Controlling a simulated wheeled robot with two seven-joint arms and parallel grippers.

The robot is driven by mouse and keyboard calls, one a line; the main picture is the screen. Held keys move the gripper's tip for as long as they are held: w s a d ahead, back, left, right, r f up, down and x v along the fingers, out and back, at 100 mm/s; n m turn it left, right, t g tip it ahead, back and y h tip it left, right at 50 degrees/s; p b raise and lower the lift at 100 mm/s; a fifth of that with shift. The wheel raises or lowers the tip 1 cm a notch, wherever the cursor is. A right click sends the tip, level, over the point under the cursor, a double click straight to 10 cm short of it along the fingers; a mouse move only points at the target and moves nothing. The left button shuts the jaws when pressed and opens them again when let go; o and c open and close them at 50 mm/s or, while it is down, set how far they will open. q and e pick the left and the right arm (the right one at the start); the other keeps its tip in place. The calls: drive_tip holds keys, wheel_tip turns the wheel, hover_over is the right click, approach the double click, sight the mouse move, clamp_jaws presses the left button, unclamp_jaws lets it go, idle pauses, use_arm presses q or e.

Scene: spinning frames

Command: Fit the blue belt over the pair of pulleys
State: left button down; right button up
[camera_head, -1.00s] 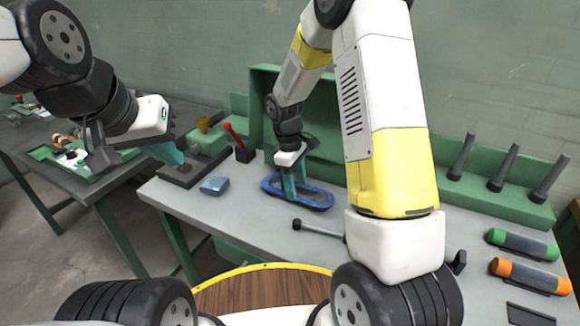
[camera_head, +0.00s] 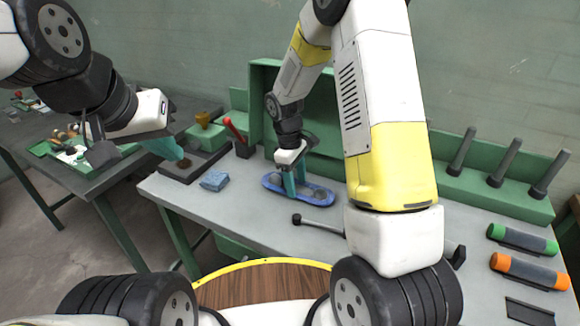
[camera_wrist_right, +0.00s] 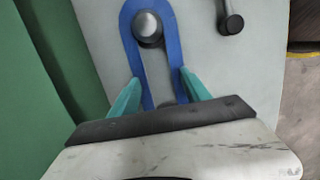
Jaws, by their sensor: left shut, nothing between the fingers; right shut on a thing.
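The blue belt (camera_head: 309,202) is a long loop lying low over the table in the head view. Two grey round pulleys show inside it, one near its right end (camera_head: 319,193). My right gripper (camera_head: 290,185) comes down on the belt with its teal fingers. In the right wrist view its fingers (camera_wrist_right: 160,92) press the belt (camera_wrist_right: 173,45) from both sides. There the belt's far end passes around one pulley (camera_wrist_right: 147,28). The near end is hidden by the gripper. My left gripper (camera_head: 182,161) is shut and empty, left of the table's main area.
A blue cloth (camera_head: 214,180) lies left of the belt. A dark rod with a knob (camera_head: 298,219) lies in front of it. A red-handled tool (camera_head: 233,130) stands behind. Green and orange cylinders (camera_head: 527,272) and a green rack (camera_head: 485,197) are at the right.

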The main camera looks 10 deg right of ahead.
drive_tip(key=shift+f, duration=0.1)
drive_tip(key=o, duration=1.4)
wheel_tip(320, 180, up, 8)
drive_tip(key=shift+w+a+f, duration=0.15)
drive_tip(key=shift+w+a, duration=0.15)
drive_tip(key=shift+a, duration=0.15)
drive_tip(key=s+d+r+m+t+y, duration=0.1)
drive_tip(key=s+r+m, duration=0.1)
drive_tip(key=s+r, duration=0.3)
drive_tip(key=s+d+r+m+t+y, duration=0.1)
drive_tip(key=s+d+r+m+t, duration=0.1)
drive_tip(key=r, duration=0.5)
drive_tip(key=s+r+m+t, duration=0.2)
drive_tip(key=s+r+m, duration=0.1)
drive_tip(key=s, duration=0.4)
drive_tip(key=s+d+r+m+t+y, duration=0.1)
drive_tip(key=s+r+m+t, duration=0.1)
drive_tip(key=s, duration=0.5)
wheel_tip(320, 180, up, 3)
drive_tip(key=shift+d+f+m+y, duration=0.15)
drive_tip(key=shift+d+m+y, duration=0.15)
drive_tip(key=shift+m, duration=0.5)
